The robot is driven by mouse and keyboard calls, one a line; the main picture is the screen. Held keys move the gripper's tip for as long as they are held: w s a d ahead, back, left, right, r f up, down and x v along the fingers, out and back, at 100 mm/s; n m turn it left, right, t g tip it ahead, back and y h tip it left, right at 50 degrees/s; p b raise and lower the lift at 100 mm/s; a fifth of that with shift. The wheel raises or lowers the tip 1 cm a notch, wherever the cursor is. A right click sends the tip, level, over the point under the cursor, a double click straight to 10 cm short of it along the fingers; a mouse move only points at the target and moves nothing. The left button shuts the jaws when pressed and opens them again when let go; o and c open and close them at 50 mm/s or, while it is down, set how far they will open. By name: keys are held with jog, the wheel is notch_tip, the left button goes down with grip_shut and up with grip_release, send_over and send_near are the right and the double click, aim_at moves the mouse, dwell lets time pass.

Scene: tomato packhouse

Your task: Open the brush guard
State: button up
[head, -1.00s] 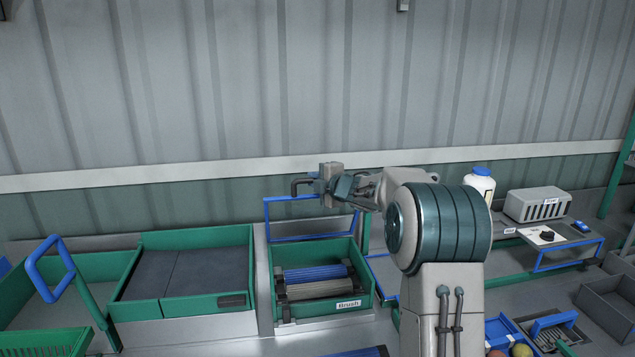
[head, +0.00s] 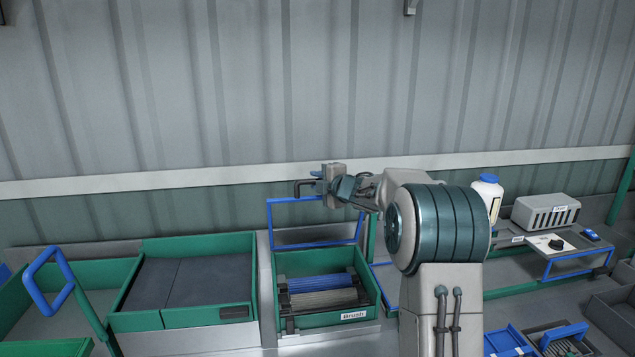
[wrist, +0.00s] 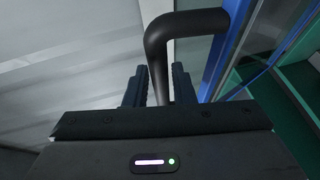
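The brush guard (head: 270,222) is a blue-framed panel standing upright, tilted up at the back of the green brush box (head: 352,316), so the box is uncovered. Blue and grey rollers (head: 322,283) show inside it. My gripper (head: 318,187) is at the guard's top edge. The guard's dark handle (head: 303,188) sticks out to the left of it. In the wrist view the bent black handle (wrist: 185,22) runs down between my two fingers (wrist: 160,88), which lie close along both sides of it. The blue frame is just right of them.
A corrugated wall (head: 200,90) rises close behind. A green-edged box with a dark belt (head: 180,280) stands to the left, beside a blue loop handle (head: 35,283). A blue-capped bottle (head: 487,195) and a grey vented unit (head: 545,212) stand at right.

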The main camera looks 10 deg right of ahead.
jog(key=shift+d, duration=0.1)
jog(key=b+v, duration=0.3)
jog(key=v, duration=1)
jog(key=shift+s, duration=0.4)
jog(key=shift+r, duration=0.15)
jog(key=s+f+m+g+h, duration=0.35)
jog(key=s+m+h, duration=0.55)
jog(key=s+m, duration=0.6)
jog(key=s+a+f+m+g+y, duration=0.1)
jog(key=s+a+f+m+g, duration=0.2)
jog(key=s+f, duration=0.3)
jog(key=s+a+f+m+g+y, duration=0.2)
jog(key=s+a+f+g, duration=0.3)
jog(key=s, duration=1.1)
jog(key=shift+a+f+m, duration=0.3)
jog(key=shift+f+m, duration=0.3)
jog(key=shift+f, duration=0.15)
